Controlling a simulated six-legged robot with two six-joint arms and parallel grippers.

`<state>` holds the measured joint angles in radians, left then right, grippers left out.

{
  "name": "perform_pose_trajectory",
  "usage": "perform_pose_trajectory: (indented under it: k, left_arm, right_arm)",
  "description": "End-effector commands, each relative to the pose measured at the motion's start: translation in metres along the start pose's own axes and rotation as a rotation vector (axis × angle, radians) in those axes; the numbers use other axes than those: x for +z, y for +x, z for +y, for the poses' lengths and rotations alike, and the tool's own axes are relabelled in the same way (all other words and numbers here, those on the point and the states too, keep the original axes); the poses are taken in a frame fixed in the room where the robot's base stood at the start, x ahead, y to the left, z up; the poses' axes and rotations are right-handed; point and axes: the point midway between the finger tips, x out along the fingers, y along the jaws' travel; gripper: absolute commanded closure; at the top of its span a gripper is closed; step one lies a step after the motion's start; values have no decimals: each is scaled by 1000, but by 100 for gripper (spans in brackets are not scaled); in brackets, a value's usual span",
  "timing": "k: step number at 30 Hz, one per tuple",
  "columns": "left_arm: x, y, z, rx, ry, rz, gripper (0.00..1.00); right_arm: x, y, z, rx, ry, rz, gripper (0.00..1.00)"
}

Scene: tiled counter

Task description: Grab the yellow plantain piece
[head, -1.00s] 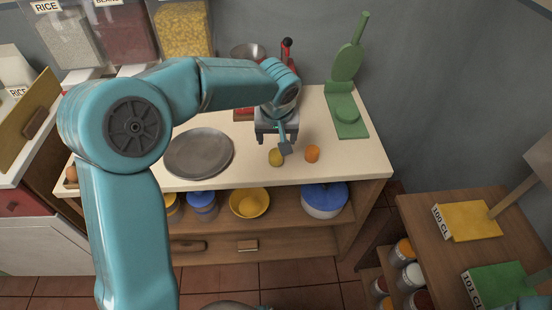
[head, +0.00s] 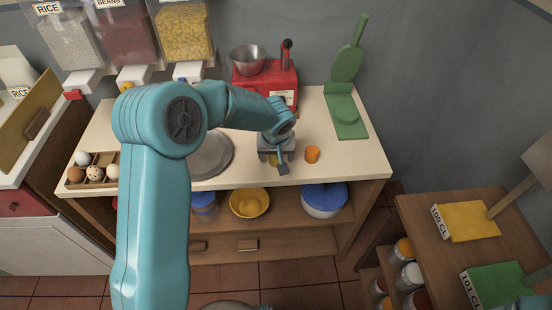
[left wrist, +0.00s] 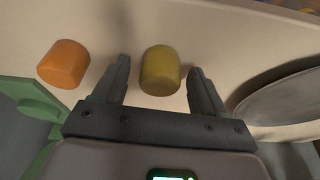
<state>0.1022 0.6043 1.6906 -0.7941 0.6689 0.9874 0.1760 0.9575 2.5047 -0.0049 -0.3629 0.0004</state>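The yellow plantain piece (left wrist: 160,72) is a short, dull yellow block on the pale counter (head: 335,165). In the left wrist view it sits between the two fingers of my left gripper (left wrist: 159,66), with a gap showing on each side. In the head view my left gripper (head: 278,165) is low over the counter near its front edge and hides most of the yellow piece. An orange piece (head: 312,154) stands just to the right; in the left wrist view it also shows (left wrist: 63,64), outside the fingers. My right gripper is not visible.
A grey round plate (head: 215,158) lies left of the gripper, partly behind my arm. A red scale (head: 265,88) with a metal bowl and a green stand (head: 345,115) are at the back. An egg tray (head: 95,182) is at the left.

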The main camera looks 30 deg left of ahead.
Motion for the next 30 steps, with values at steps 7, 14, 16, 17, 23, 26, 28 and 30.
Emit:
perform_pose_trajectory:
  k: [7, 14, 16, 17, 23, 26, 28, 30]
  left_arm:
    - [0, 0, 0, 0, 0, 0, 88]
    - [0, -1, 0, 0, 0, 1, 88]
    - [-2, -4, 0, 0, 0, 2, 88]
    - [-2, -6, 0, 0, 1, 2, 88]
    - [-12, -36, 1, 3, -1, 6, 88]
    - [-20, -63, 1, 4, -1, 7, 88]
    - [-28, -85, 1, 4, -2, 9, 88]
    - [-34, -107, 1, 4, -1, 8, 88]
  right_arm:
    - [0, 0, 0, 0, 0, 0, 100]
    - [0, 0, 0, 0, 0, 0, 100]
    - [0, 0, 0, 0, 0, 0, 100]
    - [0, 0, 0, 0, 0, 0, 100]
    - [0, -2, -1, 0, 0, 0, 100]
    - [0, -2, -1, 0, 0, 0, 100]
    - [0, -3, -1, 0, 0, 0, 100]
    - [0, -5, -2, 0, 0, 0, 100]
